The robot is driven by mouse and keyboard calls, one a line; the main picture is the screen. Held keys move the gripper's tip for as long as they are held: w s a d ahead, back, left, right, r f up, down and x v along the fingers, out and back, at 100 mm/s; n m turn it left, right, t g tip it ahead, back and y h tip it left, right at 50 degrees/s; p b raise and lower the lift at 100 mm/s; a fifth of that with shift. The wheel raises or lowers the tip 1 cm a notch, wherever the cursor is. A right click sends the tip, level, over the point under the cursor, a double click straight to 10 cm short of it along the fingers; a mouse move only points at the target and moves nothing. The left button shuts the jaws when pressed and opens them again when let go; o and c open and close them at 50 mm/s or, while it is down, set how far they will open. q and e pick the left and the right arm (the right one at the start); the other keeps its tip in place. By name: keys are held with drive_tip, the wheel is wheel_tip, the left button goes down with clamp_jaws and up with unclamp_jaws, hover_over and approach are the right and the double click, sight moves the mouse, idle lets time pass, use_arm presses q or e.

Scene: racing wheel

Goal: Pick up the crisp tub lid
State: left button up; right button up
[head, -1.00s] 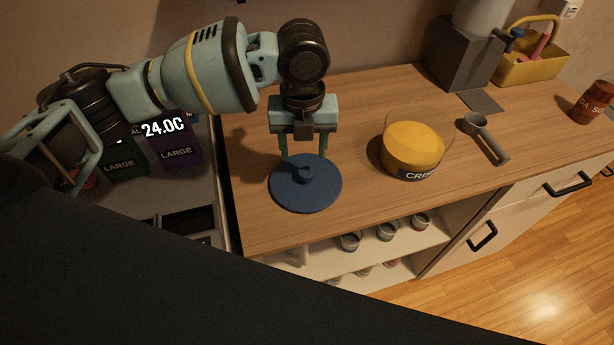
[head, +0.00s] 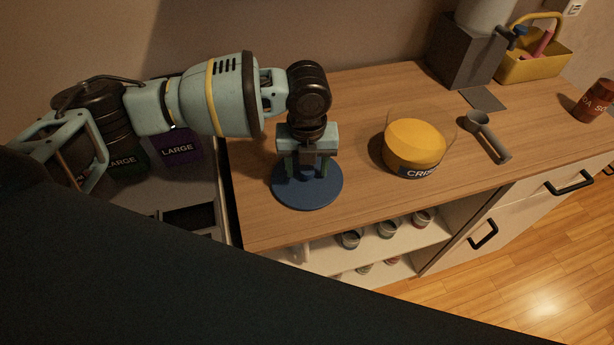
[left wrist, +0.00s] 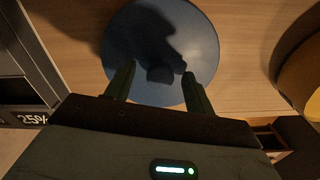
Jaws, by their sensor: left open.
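The crisp tub lid (head: 307,195) is a round dark blue disc with a small knob in its middle. It lies on the wooden counter, left of the crisp tub (head: 414,147), a clear tub with yellow-orange contents and a dark label. My left gripper (head: 307,172) points down over the lid, open, with its fingers on either side of the knob. In the left wrist view the lid (left wrist: 198,45) fills the upper middle and the knob (left wrist: 160,75) sits between the two open fingertips (left wrist: 156,70). Whether the fingers touch the knob cannot be told. My right gripper is not in view.
A grey scoop (head: 487,137) lies right of the tub. A grey dispenser (head: 462,52), a yellow caddy (head: 535,66) and a red-brown can (head: 594,101) stand farther right. A shelf with several small jars (head: 387,229) is below the counter. Dark bins stand at left.

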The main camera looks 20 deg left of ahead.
sight(307, 169)
use_arm(q)
drive_tip(key=c, duration=1.1)
drive_tip(key=shift+o, duration=0.2)
wheel_tip(307, 169, up, 10)
drive_tip(key=shift+r, duration=0.1)
